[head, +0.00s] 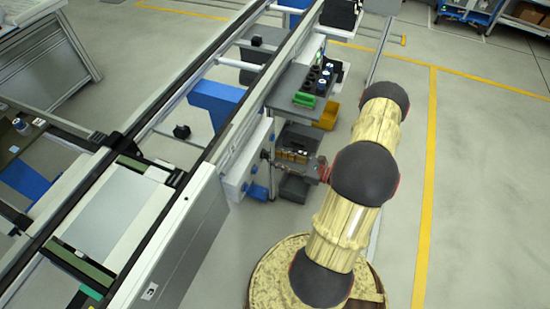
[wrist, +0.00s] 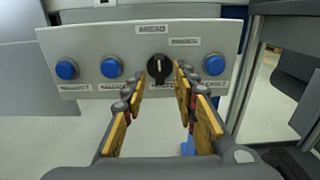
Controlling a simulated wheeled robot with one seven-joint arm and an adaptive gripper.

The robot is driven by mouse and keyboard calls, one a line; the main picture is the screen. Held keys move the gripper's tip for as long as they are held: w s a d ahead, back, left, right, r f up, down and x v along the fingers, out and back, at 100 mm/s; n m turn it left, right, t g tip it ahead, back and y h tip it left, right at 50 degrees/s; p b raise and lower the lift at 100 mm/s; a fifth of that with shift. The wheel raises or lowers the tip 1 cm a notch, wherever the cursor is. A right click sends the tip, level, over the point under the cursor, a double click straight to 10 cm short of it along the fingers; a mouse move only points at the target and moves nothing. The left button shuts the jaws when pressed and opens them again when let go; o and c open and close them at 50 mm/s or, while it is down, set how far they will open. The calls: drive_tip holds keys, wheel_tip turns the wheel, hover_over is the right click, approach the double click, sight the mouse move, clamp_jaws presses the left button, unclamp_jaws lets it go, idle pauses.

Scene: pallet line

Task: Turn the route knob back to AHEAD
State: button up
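The route knob (wrist: 159,69) is black and round with a raised bar, on a light grey panel (wrist: 190,31). Its bar stands about upright, with a pale mark on the upper part. The AHEAD label (wrist: 152,29) is straight above it; another label (wrist: 184,41) is at its upper right. My gripper (wrist: 160,82) is open, with one yellow-padded finger each side of the knob in the wrist view. Whether they touch it I cannot tell. In the head view my gripper (head: 283,159) is at the panel (head: 241,163), and the knob is not clear.
Blue buttons flank the knob: two at left (wrist: 66,69) (wrist: 111,67) and one close at right (wrist: 214,64). Their lower labels are partly covered by my fingers. Grey and yellow bins (head: 327,116) and a control shelf (head: 303,87) stand beyond my gripper along the conveyor.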

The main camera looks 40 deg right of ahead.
drive_tip(key=v, duration=1)
drive_tip(key=shift+w+f, duration=0.1)
